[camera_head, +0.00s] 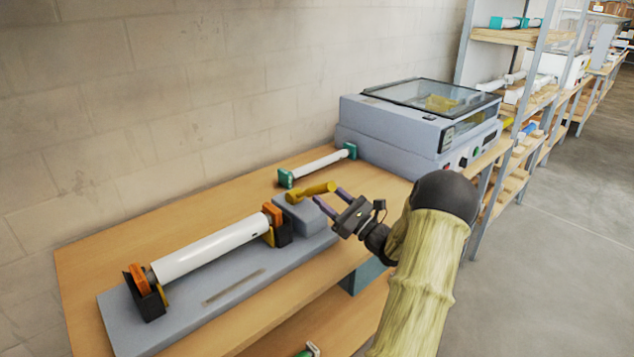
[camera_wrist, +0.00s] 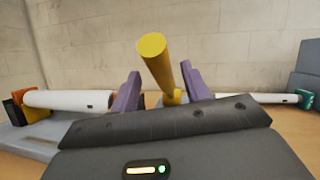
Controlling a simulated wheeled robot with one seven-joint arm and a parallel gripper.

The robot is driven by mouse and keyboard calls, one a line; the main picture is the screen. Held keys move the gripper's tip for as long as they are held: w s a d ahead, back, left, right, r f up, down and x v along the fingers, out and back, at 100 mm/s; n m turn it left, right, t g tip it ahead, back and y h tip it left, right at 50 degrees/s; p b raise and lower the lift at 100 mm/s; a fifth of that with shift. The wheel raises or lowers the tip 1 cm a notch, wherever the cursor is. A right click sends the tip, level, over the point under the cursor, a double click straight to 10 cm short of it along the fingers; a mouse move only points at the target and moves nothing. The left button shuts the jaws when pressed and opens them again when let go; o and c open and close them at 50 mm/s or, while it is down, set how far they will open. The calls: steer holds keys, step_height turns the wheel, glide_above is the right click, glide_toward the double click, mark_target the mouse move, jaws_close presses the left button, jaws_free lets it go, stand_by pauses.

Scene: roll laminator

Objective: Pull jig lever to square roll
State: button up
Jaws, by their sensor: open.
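The jig (camera_head: 220,298) is a grey base plate on the wooden bench. A white roll (camera_head: 212,249) lies across it between two black end supports with orange parts. The yellow jig lever (camera_head: 311,193) rises from a grey block (camera_head: 305,214) at the jig's right end. My gripper (camera_head: 330,202) is open, its purple fingers pointing at the lever. In the wrist view the yellow lever (camera_wrist: 160,62) stands tilted between the two fingers (camera_wrist: 158,85), with a gap on each side. The white roll (camera_wrist: 68,99) shows at the left there.
A second white roll (camera_head: 322,164) with green ends lies behind the jig near the wall. A grey laminator (camera_head: 420,122) with a glass lid stands at the bench's back right. Shelves (camera_head: 515,75) stand beyond it. The front bench strip is clear.

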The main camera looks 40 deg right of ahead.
mark_target(319, 186)
steer(key=x, duration=0.4)
steer(key=shift+d+r+p, duration=0.1)
steer(key=shift+p, duration=0.2)
steer(key=shift+w+r, duration=0.1)
steer(key=shift+w, duration=0.6)
